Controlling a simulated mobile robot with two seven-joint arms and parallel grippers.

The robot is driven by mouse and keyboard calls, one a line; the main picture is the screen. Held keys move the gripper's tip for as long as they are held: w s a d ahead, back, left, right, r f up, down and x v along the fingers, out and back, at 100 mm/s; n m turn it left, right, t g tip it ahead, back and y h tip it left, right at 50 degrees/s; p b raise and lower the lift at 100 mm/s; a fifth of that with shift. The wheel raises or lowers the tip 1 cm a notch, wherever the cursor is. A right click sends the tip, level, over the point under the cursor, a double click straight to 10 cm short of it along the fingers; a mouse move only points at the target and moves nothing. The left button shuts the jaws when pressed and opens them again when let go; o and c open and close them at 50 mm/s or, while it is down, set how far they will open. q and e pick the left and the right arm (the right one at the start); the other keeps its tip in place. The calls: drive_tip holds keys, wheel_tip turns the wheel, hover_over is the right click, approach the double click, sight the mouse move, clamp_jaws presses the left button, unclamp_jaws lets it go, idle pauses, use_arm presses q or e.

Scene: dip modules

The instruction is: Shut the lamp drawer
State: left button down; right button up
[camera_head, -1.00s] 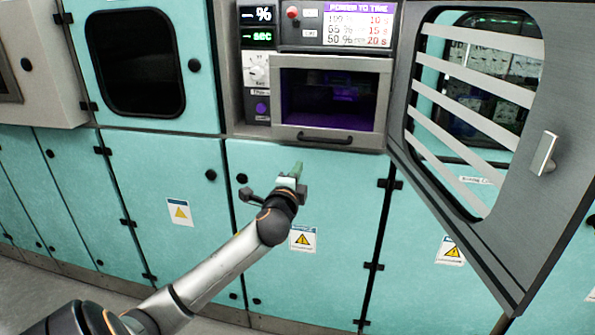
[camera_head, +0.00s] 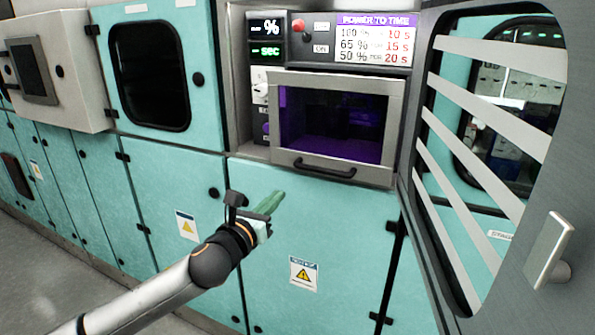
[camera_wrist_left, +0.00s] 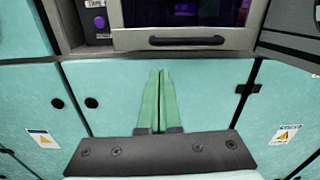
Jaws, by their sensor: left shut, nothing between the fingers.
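The lamp drawer (camera_head: 391,130) has a grey frame, a dark purple window and a black bar handle (camera_head: 325,168) along its lower edge. Its front appears to stand out a little from the housing. The wrist view shows its lower part and handle (camera_wrist_left: 187,41) at the top. My left gripper (camera_head: 279,196), with green fingers, is in front of the teal panel, below and left of the handle and apart from it. In the wrist view the fingers (camera_wrist_left: 159,73) lie together, empty, pointing up towards the drawer. My right gripper is not in view.
A large grey slatted door (camera_head: 520,200) stands swung open to the right of the drawer. A control panel (camera_head: 300,28) with a red button is above, and a dial (camera_head: 261,91) is to the left. Teal cupboards (camera_head: 330,235) fill the wall below.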

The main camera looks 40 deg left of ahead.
use_arm(q)
drive_tip(key=shift+m, duration=0.5)
drive_tip(key=p+x, duration=0.1)
drive_tip(key=x, duration=1.2)
drive_tip(key=shift+w+p, duration=0.35)
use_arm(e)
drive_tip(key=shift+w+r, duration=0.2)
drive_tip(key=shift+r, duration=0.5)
use_arm(q)
drive_tip(key=shift+w, duration=0.15)
